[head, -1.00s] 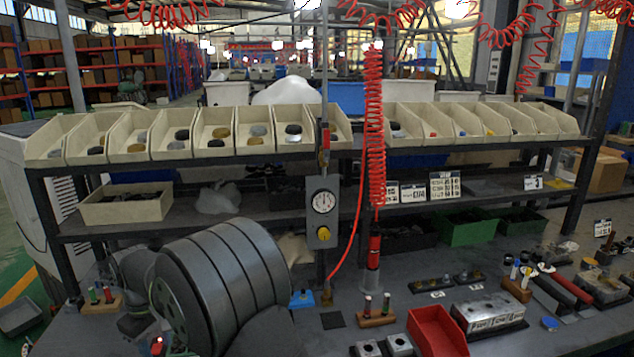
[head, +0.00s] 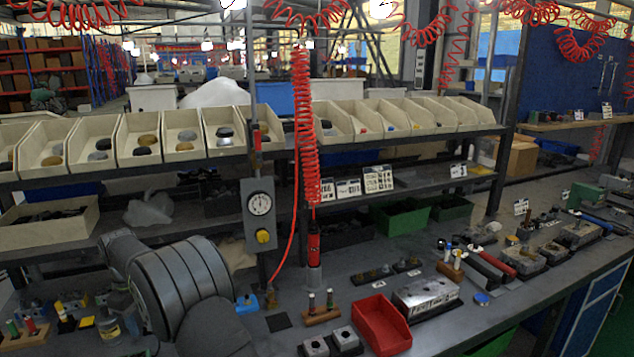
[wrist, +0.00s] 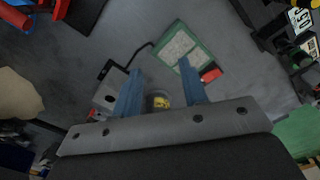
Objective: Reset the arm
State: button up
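My gripper (wrist: 157,68) shows in the wrist view, with two blue fingers set well apart. It is open, and I see nothing clasped between the fingertips. A small round yellow-topped thing (wrist: 160,102) shows between the fingers, nearer their base; its height relative to them is unclear. A green-edged board with a pale sheet (wrist: 180,48) lies beyond the right fingertip. In the head view, my grey arm (head: 180,290) is bent low at the bottom left. My gripper is not seen there.
A red tray (head: 381,325), a metal valve block (head: 428,296) and a small wooden stand (head: 321,316) are on the bench. A gauge box (head: 260,213) and a coiled red hose (head: 305,120) hang behind my arm. Shelf bins line the back.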

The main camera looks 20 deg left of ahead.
jog(key=shift+f, duration=0.95)
